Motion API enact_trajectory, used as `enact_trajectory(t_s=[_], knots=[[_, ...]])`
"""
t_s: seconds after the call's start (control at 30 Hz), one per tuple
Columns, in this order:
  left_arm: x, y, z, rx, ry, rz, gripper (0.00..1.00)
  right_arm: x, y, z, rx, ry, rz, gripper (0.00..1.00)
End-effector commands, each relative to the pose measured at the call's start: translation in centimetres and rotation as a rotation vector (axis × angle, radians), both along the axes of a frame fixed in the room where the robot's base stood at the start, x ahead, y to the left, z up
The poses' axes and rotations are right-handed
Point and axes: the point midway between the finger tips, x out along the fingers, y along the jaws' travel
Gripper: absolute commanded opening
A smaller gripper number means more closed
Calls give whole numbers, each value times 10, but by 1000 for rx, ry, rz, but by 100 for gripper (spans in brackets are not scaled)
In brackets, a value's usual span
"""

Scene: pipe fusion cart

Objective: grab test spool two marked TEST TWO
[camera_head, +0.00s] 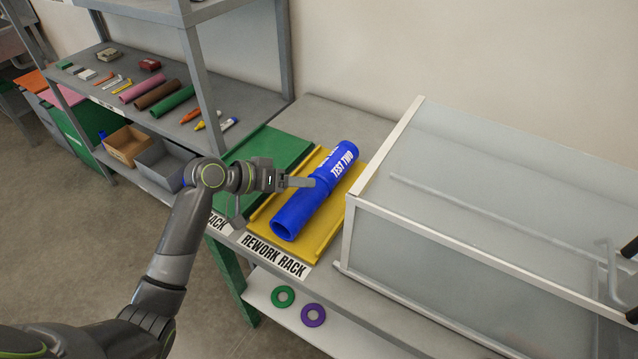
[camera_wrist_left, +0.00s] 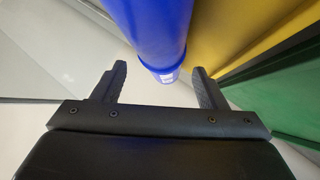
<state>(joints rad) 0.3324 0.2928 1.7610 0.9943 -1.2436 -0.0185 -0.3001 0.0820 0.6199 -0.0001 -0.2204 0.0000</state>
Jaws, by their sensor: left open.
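The blue test spool marked TEST TWO (camera_head: 292,212) lies at a slant on the yellow rework rack (camera_head: 318,240). My left gripper (camera_head: 308,182) reaches in from the left with its fingers at the middle of the spool. In the left wrist view, the blue spool (camera_wrist_left: 150,25) runs down from the top edge toward the space between the fingertips of my open left gripper (camera_wrist_left: 159,72). I cannot tell whether either finger touches it. My right gripper is not in view.
A green tray (camera_head: 277,146) lies left of the yellow rack. A clear-panelled, metal-framed enclosure (camera_head: 480,190) stands close on the right. A shelf (camera_head: 240,100) with coloured tubes stands at the back left. Green (camera_head: 283,296) and purple (camera_head: 313,315) rings lie on the lower shelf.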

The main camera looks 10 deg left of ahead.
Motion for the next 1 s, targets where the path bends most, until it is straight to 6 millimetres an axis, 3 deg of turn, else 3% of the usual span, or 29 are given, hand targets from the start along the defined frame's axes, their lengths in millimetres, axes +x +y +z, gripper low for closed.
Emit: enact_trajectory(t_s=[0.43,0.77,1.0], knots=[[26,-31,-25,-1,1,0,66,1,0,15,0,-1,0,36],[29,-34,-29,1,-1,0,66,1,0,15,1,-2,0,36],[29,-34,-28,1,-1,0,35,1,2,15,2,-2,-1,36]])
